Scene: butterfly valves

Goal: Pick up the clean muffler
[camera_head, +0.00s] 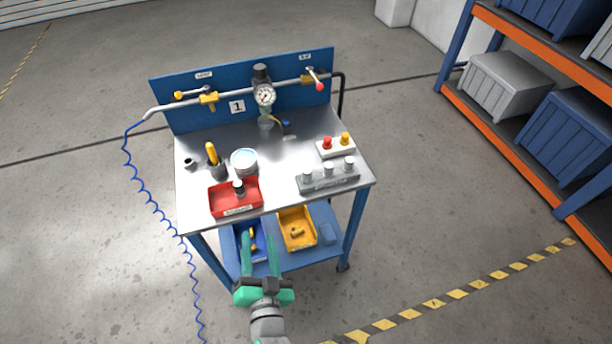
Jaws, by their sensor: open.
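A grey rack (330,182) at the right front of the cart's steel top holds several upright light-grey mufflers, including a middle one (328,170). Another muffler (239,187), with a darker base, stands in a red tray (222,206) at the left front. Labels on the rack and tray are too small to read, so I cannot tell which muffler is marked clean. My gripper (260,240), with green fingers, is open and empty. It is at the cart's near side, below and left of the rack in the picture, apart from all mufflers.
The blue back panel carries a pipe, a gauge (264,96) and two valves. A white container (244,162), a holder with a yellow-handled tool (212,155) and a red-and-yellow button box (336,147) stand on top. Bins (297,230) sit below. A blue coiled hose (150,202) hangs left.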

